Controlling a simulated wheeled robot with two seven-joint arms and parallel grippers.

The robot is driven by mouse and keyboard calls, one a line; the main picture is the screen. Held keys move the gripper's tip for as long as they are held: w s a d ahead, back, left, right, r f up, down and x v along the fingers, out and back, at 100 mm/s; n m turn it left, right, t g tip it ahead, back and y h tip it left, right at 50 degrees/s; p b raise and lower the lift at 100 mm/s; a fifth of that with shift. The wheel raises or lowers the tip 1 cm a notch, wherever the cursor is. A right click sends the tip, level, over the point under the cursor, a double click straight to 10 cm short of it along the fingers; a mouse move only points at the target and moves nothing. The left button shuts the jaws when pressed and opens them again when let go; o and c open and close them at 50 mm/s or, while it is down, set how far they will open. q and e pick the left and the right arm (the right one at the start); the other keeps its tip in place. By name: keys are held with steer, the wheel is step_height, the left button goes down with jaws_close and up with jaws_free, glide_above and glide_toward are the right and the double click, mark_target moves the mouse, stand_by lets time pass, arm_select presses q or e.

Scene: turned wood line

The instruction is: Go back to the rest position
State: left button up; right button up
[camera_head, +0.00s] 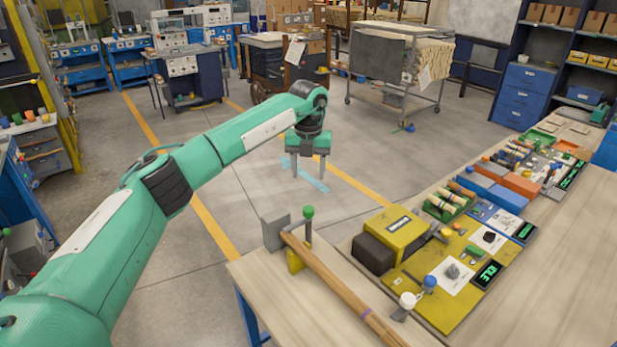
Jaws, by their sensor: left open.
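My left arm (165,185) is green and reaches in from the lower left. Its gripper (309,178) points down with two grey fingers apart and nothing between them. In the picture it appears against the grey floor, beyond the far left corner of the wooden workbench (270,286). My right gripper is not in view.
A long wooden rod (345,290) lies along the bench's left side, near a green-knobbed post (307,222). A yellow machine (397,232) on a yellow board, coloured boxes and displays stand on the bench. A wheeled cart (400,62) stands behind. Open floor surrounds the gripper.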

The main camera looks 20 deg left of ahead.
arm_select(q)
steer(key=shift+r, duration=0.85)
